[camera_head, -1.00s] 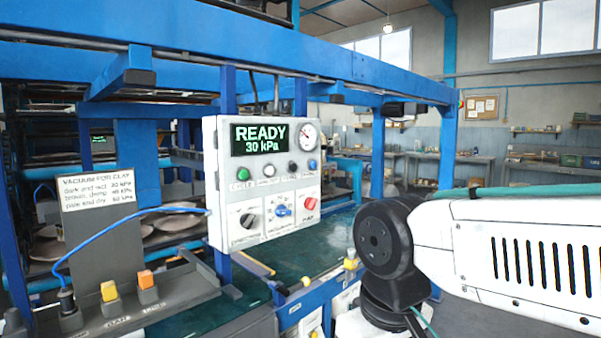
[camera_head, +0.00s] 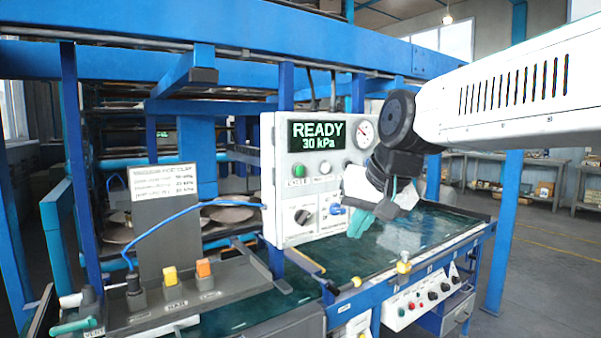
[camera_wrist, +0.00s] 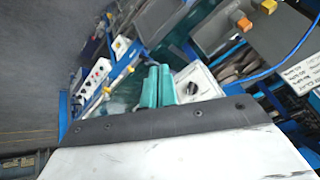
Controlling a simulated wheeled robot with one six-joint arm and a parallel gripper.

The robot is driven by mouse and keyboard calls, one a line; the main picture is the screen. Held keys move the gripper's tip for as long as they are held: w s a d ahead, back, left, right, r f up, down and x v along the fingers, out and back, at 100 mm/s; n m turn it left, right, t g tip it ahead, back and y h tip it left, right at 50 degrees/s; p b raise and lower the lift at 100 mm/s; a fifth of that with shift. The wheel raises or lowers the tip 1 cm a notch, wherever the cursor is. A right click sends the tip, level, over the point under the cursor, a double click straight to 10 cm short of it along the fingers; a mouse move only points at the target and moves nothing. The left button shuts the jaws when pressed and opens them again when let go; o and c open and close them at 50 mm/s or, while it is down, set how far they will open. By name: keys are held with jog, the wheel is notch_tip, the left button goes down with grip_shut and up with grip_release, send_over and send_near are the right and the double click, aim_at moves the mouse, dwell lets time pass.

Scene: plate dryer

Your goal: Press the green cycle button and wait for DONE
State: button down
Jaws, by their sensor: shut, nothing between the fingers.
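The white control panel (camera_head: 283,225) stands upright on the blue frame in the head view. Its display (camera_head: 317,135) reads READY and 30 kPa in green. The green cycle button (camera_head: 298,170) sits below the display at the left of the button row. My gripper (camera_head: 358,226) has teal fingers, shut and empty, pointing down and left in front of the panel's lower right. It is apart from the green button and hides the panel's right part. In the wrist view the shut fingers (camera_wrist: 158,86) show beside the panel (camera_wrist: 200,82); the green button cannot be made out there.
A grey console with a yellow switch (camera_head: 170,276) and an orange switch (camera_head: 204,268) stands at the left, with a blue hose (camera_head: 180,212). A second panel with knobs (camera_head: 425,302) is at the lower right. A blue post (camera_head: 502,232) stands at the right.

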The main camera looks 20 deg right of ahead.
aim_at(309, 168)
jog(key=w+r+m+t, duration=0.2)
jog(key=w+r, duration=0.5)
jog(key=w, duration=0.4)
jog(key=shift+w+d+t, duration=0.15)
jog(key=shift+w+t, duration=0.1)
jog(key=shift+t, duration=0.15)
jog(key=shift+w+a, duration=0.45)
jog(key=shift+w, duration=0.95)
jog(key=shift+w+a, duration=0.45)
jog(key=shift+w, duration=0.9)
jog(key=shift+w+a, duration=0.45)
jog(key=shift+w, duration=0.95)
jog(key=shift+w+a, duration=0.15)
jog(key=shift+w, duration=0.25)
